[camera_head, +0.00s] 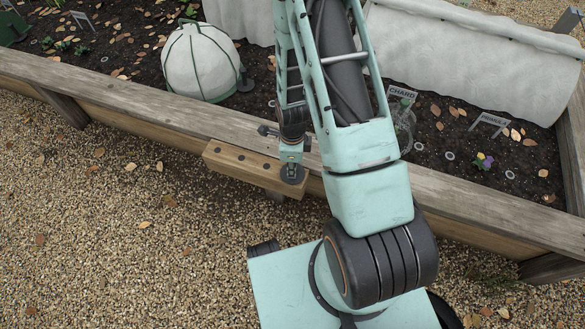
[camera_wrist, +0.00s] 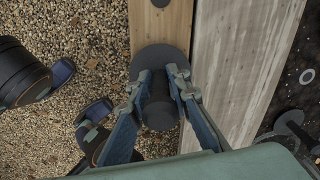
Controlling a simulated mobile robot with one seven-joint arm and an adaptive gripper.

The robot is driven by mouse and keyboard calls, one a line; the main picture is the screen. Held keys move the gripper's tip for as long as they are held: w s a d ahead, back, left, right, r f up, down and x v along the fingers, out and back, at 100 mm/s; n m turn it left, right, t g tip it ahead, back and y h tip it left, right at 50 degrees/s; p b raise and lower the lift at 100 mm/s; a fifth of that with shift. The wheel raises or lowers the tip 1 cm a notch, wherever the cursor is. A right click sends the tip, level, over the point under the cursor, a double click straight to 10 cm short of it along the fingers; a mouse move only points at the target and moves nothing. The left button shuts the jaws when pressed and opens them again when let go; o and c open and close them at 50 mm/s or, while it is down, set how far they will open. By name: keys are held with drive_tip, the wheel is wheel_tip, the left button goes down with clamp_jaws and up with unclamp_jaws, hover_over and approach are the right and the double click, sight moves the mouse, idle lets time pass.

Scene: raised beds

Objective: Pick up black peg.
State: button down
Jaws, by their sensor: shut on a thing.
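The black peg (camera_wrist: 159,112) is a short dark cylinder with a wide round disc (camera_wrist: 160,62) at its far end. My gripper (camera_wrist: 163,80) has its two fingers on either side of the peg's cylinder, shut on it. In the head view the peg's disc (camera_head: 292,176) shows below my gripper, over the right end of a wooden block (camera_head: 228,160) with dark holes. Whether the disc touches the block or sits just above it, I cannot tell. The peg's underside is hidden.
The block is beside the raised bed's weathered plank edge (camera_head: 130,98). In the bed are a white dome cover (camera_head: 198,62), a white row cover (camera_head: 470,50), a CHARD sign (camera_head: 402,92) and a small flower (camera_head: 484,161). Gravel (camera_head: 110,230) lies open at left.

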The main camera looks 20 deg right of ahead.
wheel_tip(320, 180, up, 10)
drive_tip(key=p, duration=0.3)
idle(0.6)
drive_tip(key=shift+w+r, duration=0.15)
drive_tip(key=w+a+r+n, duration=0.1)
drive_tip(key=w+r+n, duration=0.5)
drive_tip(key=r+n, duration=0.45)
wheel_tip(320, 180, up, 34)
drive_tip(key=s+d+n+p, duration=0.1)
drive_tip(key=n+p, duration=1)
drive_tip(key=p, duration=1.6)
drive_tip(key=shift+d+f+n, duration=0.15)
drive_tip(key=shift+d+n, duration=0.05)
drive_tip(key=shift+n, duration=0.05)
